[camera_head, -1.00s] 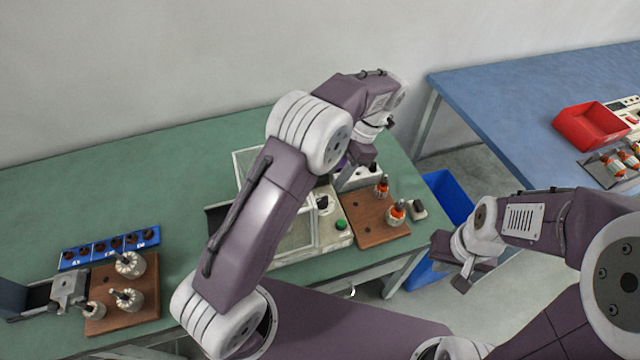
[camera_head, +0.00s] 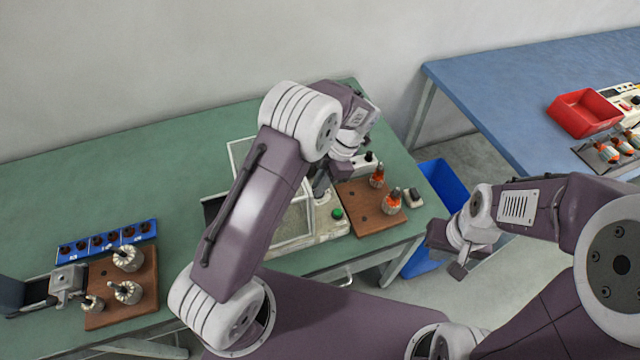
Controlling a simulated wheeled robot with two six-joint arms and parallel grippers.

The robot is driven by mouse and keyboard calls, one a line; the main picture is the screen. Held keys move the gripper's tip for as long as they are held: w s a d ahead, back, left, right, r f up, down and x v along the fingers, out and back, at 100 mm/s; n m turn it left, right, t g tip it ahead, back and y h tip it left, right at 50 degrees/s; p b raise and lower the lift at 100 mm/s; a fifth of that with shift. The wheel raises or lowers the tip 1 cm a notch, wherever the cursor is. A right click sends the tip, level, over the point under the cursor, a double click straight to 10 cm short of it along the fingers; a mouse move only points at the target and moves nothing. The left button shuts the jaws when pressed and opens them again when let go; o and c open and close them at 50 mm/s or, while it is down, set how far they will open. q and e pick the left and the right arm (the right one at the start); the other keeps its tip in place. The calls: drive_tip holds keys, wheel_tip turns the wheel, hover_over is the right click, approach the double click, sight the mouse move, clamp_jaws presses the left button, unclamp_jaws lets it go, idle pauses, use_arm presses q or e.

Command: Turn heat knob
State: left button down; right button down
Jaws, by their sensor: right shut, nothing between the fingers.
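The winding-side machine is a pale box (camera_head: 330,222) with a green button (camera_head: 337,213) and a mesh-windowed cover frame (camera_head: 297,217), on the green table. My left gripper (camera_head: 321,186) points down over the machine's panel, close to where a black knob showed earlier. The knob is now hidden behind the gripper, and I cannot tell whether they touch. The fingers are small and partly covered by my own arm, so their opening is unclear. My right gripper (camera_head: 446,254) is shut and empty, in front of the blue bin, away from the machine.
A brown board (camera_head: 370,207) with orange-wound armatures stands right of the machine. Another brown board (camera_head: 140,290) with pale armatures and a blue rack (camera_head: 107,246) are at the left. A blue bin (camera_head: 440,184) stands in the gap before the blue table (camera_head: 520,85), which holds a red tray (camera_head: 584,114).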

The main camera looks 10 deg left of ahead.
use_arm(q)
drive_tip(key=shift+m, duration=0.4)
drive_tip(key=shift+d+m+t+b, duration=0.1)
drive_tip(key=shift+m+t+b, duration=0.4)
drive_tip(key=shift+m, duration=0.5)
drive_tip(key=m+t+b, duration=0.1)
drive_tip(key=m, duration=0.1)
drive_tip(key=shift+s+m+y, duration=0.1)
drive_tip(key=shift+m+y, duration=0.2)
drive_tip(key=shift+m, duration=0.1)
drive_tip(key=m+t+b, duration=0.1)
drive_tip(key=m+b, duration=0.2)
drive_tip(key=m, duration=0.1)
drive_tip(key=shift+t, duration=0.4)
drive_tip(key=shift+s+m+t+b, duration=0.1)
drive_tip(key=shift+m+t+b, duration=0.3)
drive_tip(key=shift+m+b, duration=0.7)
drive_tip(key=shift+r+m, duration=0.1)
drive_tip(key=shift+m, duration=0.3)
drive_tip(key=c, duration=1.4)
unclamp_jaws()
drive_tip(key=shift+s, duration=0.15)
